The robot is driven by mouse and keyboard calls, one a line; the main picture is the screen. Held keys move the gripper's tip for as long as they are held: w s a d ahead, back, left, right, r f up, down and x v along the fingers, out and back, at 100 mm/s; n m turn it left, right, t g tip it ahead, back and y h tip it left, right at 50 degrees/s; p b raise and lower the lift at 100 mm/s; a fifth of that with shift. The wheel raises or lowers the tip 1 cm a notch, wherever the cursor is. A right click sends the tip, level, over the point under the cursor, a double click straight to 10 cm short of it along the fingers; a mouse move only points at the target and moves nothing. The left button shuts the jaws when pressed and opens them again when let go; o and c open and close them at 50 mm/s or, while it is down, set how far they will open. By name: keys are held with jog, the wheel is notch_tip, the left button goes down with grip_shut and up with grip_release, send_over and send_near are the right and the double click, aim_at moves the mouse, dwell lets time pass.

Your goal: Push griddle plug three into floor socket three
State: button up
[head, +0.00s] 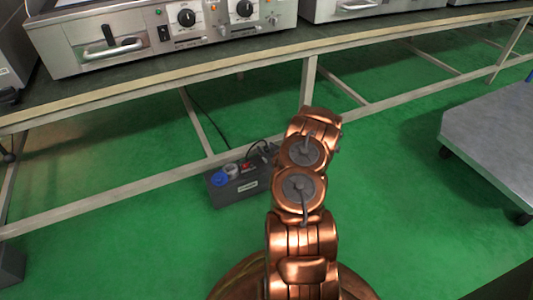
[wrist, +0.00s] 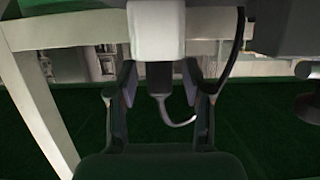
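A grey floor socket box (head: 222,195) stands on the green floor under the bench. A blue part (head: 220,179), a white part and a small red part show on its top. The box's right end is hidden behind my copper arm, and my gripper is hidden in the head view. In the wrist view my gripper (wrist: 160,85) has its two fingers spread. A white block (wrist: 155,30) lies at the fingertips, with a grey plug-like piece (wrist: 158,78) and its curved cord between the fingers. Gaps show on both sides of the grey piece. I cannot tell the socket number.
Griddles with knobs (head: 160,30) stand on the long bench (head: 120,85) above. The bench's legs and low rails (head: 110,195) frame the space around the box. A grey wheeled cart (head: 495,130) stands at the right. Green floor (head: 400,205) is clear between arm and cart.

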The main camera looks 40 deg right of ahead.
grip_shut()
dwell(0.4)
